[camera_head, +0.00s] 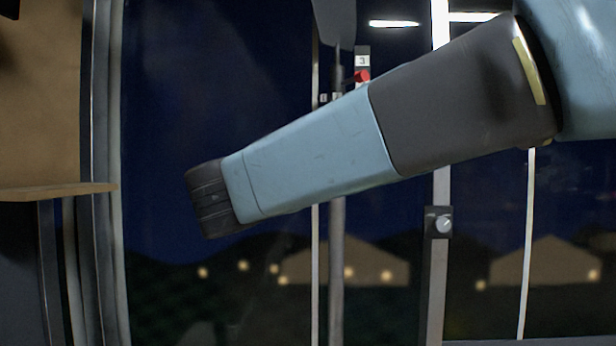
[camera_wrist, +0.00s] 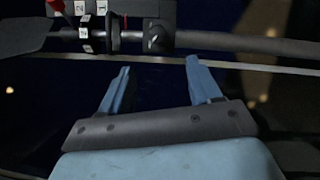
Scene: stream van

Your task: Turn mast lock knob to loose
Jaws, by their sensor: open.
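In the wrist view a dark round knob (camera_wrist: 155,38) with a pale pointer line sits on a black block beside a grey pole. I take it for the mast lock knob, but no readable name confirms this. My gripper (camera_wrist: 158,68) is open and empty, its two blue fingers spread below the knob in the picture and apart from it. In the head view my arm crosses in front of the pole (camera_head: 337,250), and the fingers do not show. A silver knob (camera_head: 443,223) on a dark plate is also there, on a post at the right.
Number tags (camera_wrist: 84,33) and a red part (camera_wrist: 56,5) are left of the dark knob. The head view shows a red part (camera_head: 362,76) under a tag marked 3. A wooden shelf (camera_head: 60,191) juts in at the left. Dark windows lie behind.

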